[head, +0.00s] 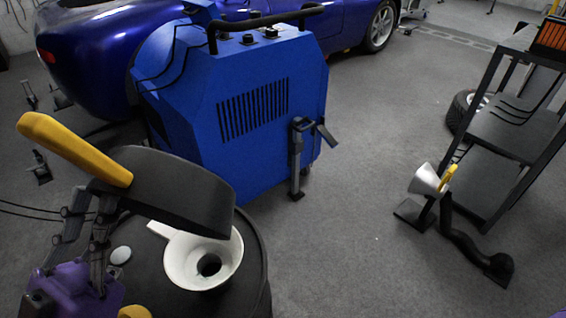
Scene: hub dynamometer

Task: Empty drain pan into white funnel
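The black drain pan (178,194) is held tilted above the drum, its wide end leaning down to the right over the white funnel. A thick yellow handle (75,149) sticks out from its upper left. My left gripper (97,195), with a purple body, reaches up to the pan near the handle's base and appears shut on it; the exact contact is partly hidden. The white funnel (181,268) sits on the black drum (256,280), its dark hole showing. The pan overlaps the funnel's far rim in the picture. I cannot see the pan's inside or any liquid.
A large blue machine (255,110) stands just behind the drum. A grey funnel-like cone (426,180) and a black stand are near the shelf rack (510,135) at right. A blue car (345,25) is behind. The floor between drum and rack is clear.

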